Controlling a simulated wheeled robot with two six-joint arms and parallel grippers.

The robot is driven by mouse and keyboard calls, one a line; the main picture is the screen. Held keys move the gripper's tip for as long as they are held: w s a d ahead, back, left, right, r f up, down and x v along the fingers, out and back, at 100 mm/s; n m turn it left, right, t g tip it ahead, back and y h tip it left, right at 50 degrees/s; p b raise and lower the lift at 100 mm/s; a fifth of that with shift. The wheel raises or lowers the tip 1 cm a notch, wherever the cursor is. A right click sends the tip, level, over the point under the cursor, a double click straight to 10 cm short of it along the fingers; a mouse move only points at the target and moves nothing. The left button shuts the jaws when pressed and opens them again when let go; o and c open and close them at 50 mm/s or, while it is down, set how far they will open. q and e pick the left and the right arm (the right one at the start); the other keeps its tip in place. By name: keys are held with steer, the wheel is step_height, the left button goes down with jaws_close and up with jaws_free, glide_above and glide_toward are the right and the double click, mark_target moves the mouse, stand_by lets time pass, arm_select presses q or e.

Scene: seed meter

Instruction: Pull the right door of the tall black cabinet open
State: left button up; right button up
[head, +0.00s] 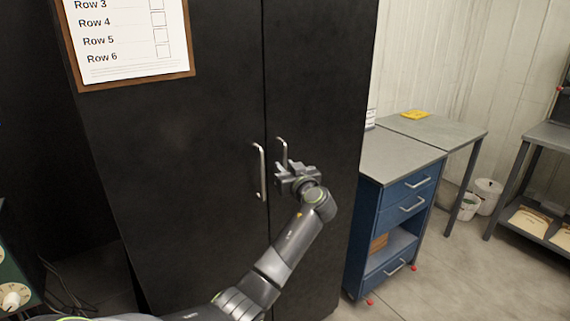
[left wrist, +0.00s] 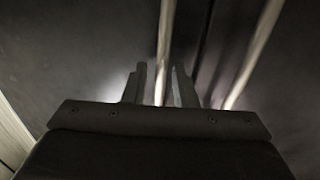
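The tall black cabinet has a left door (head: 180,170) and a right door (head: 325,90), both closed flush, with a thin seam between them. The left door's silver bar handle (head: 262,172) is in full view. The right door's handle (head: 283,148) shows its upper part; my left gripper (head: 281,176) hides the lower part. In the left wrist view, the two fingers (left wrist: 160,88) stand apart with the right door's handle (left wrist: 166,45) between them. A gap shows beside the bar, so the gripper looks open. The other handle (left wrist: 250,55) lies outside the fingers. My right gripper is out of view.
A blue drawer unit (head: 400,210) with a grey top stands close by the cabinet's right side. A grey table (head: 440,133) with a yellow item (head: 415,114) is behind it. A framed row list (head: 125,40) is at upper left. Floor is clear at lower right.

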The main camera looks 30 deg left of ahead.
arm_select(q)
steer(key=shift+w+a, duration=0.25)
steer(key=shift+a, duration=0.1)
jaws_close()
steer(key=shift+d, duration=0.1)
